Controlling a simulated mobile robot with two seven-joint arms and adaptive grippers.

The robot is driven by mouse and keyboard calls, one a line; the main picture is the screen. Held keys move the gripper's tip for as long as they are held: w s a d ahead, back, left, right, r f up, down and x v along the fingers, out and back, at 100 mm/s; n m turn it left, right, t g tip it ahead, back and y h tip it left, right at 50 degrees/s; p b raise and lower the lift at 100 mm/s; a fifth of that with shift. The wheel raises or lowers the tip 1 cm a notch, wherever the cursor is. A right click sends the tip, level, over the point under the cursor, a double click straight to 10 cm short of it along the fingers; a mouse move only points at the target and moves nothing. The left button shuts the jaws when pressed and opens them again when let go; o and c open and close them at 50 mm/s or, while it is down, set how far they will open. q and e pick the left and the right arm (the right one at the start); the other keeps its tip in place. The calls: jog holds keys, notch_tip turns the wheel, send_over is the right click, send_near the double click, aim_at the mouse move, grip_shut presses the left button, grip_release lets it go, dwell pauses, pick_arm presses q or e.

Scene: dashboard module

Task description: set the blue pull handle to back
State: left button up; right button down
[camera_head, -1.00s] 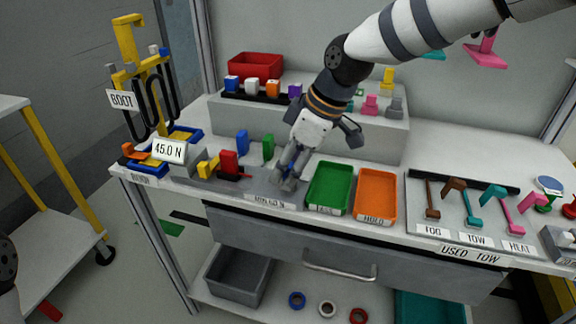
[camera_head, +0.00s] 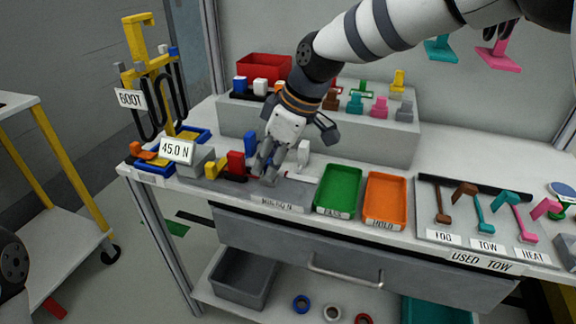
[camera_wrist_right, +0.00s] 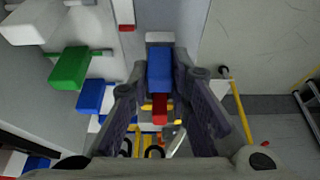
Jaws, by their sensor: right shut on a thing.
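The right gripper (camera_head: 268,168) reaches down to the left part of the bench, just right of a red block (camera_head: 236,163). In the right wrist view its two fingers (camera_wrist_right: 162,75) are closed on either side of a blue block (camera_wrist_right: 160,70), which I take as the blue pull handle. In the head view the gripper hides this block. Another blue block (camera_head: 250,145) stands behind the gripper; it seems to be the one beside the green block (camera_wrist_right: 70,68) in the wrist view. The left gripper is not in view.
A yellow block (camera_head: 211,169) stands left of the red one, beside the 45.0 N sign (camera_head: 177,151). A white block (camera_head: 303,152) stands close right of the gripper. Green (camera_head: 337,191) and orange (camera_head: 385,200) trays lie further right. A raised shelf (camera_head: 370,147) is behind.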

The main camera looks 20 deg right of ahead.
jog(key=shift+a, duration=0.1)
jog(key=c, duration=1.5)
grip_release()
jog(key=v, duration=1.2)
jog(key=shift+w, duration=0.1)
